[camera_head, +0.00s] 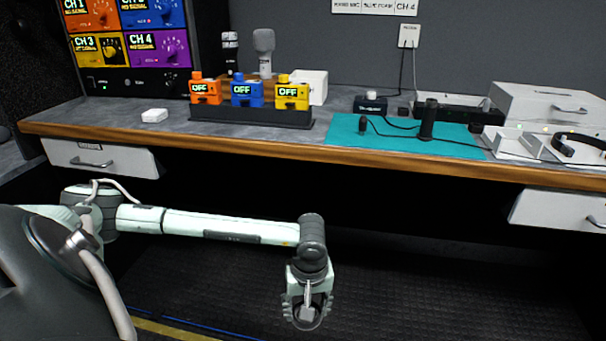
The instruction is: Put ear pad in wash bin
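I cannot pick out an ear pad for certain. A dark headset band (578,143) lies at a white open tray (520,149) at the bench's right end. No bin is clearly marked as the wash bin; a white box (318,88) stands behind the coloured packs, its inside hidden. My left gripper (307,316) hangs low in front of the bench, below the worktop and well away from these things. A pale patch shows between its fingers; I cannot tell whether it is a held thing or part of the gripper. My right gripper is out of view.
A teal mat (400,145) carries a black cylinder (428,119) and a cable. Orange, blue and yellow packs (247,93) sit in a black rack. Two microphones stand behind. A small white block (155,115) lies left. Drawers (100,158) stick out under the wooden edge.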

